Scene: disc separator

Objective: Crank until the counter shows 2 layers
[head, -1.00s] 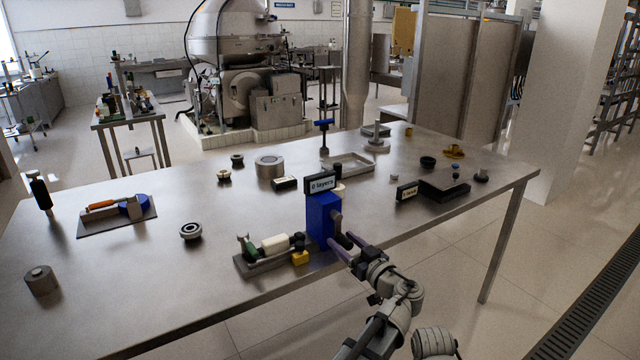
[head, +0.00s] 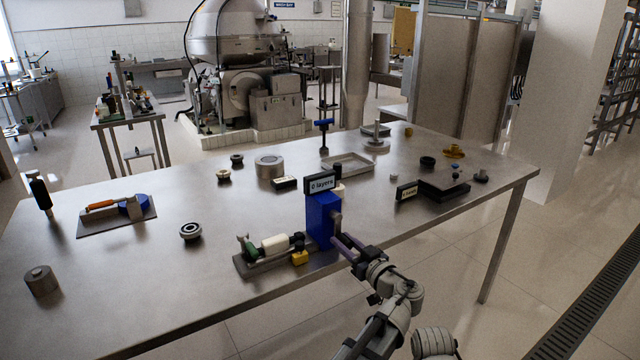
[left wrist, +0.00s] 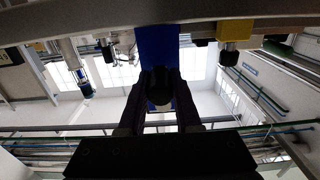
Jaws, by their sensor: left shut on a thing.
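The blue crank unit (head: 321,217) stands upright near the table's front edge. Its counter sign (head: 321,184) on top reads "0 layers". A grey crank arm (head: 337,222) shows on its right side. My left gripper (head: 344,242) is at the lower right of the unit, shut on the crank handle, which is mostly hidden by the fingers in the head view. In the left wrist view, the dark round handle (left wrist: 159,82) sits between the two fingers, with the blue body (left wrist: 157,42) behind it. My right gripper is not in view.
A fixture with a white cylinder (head: 275,243) and a yellow block (head: 299,258) stands just left of the unit. A dark block with a small sign (head: 407,191) is to the right.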

